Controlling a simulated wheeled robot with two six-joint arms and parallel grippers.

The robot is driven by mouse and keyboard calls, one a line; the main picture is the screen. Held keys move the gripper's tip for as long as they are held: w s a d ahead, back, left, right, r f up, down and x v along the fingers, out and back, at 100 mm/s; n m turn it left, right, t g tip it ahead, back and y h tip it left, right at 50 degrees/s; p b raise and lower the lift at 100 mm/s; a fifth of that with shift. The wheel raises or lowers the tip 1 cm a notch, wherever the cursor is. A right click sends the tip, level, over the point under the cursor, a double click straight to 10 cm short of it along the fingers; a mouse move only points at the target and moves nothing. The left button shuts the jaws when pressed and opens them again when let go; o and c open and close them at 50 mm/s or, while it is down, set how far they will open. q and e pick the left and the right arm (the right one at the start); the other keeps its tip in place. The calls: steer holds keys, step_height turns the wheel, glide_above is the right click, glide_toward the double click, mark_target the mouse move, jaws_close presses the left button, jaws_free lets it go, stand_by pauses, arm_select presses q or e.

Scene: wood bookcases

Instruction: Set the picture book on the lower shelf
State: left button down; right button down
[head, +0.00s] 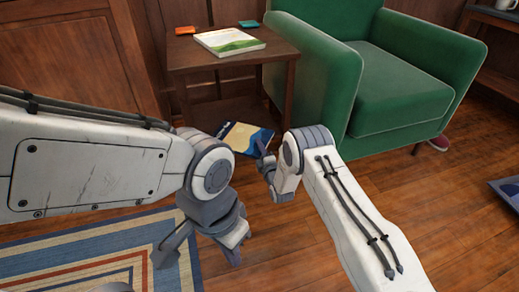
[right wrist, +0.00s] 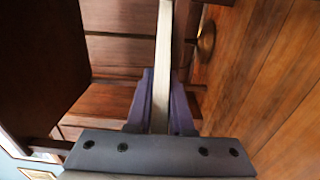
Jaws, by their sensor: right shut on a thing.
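The picture book (head: 246,138), with a blue, yellow and cream cover, is in front of the small wooden side table (head: 190,62), near its lower shelf (head: 212,115). My right gripper (head: 264,160) is shut on the book's near right edge. In the right wrist view the book (right wrist: 162,70) is seen edge-on as a pale strip between the two fingers (right wrist: 161,110). I cannot tell whether the book's far edge touches the shelf. My left gripper (head: 202,255) is open and empty above the striped rug, apart from the table.
A white and green book (head: 229,41) lies on the tabletop with an orange item (head: 185,30) and a teal item (head: 249,24). A green armchair (head: 400,85) stands close on the right. A striped rug (head: 100,250) covers the floor at lower left.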

steer(key=shift+r, duration=0.1)
steer(key=c, duration=0.8)
jaws_free()
steer(key=shift+f, duration=0.2)
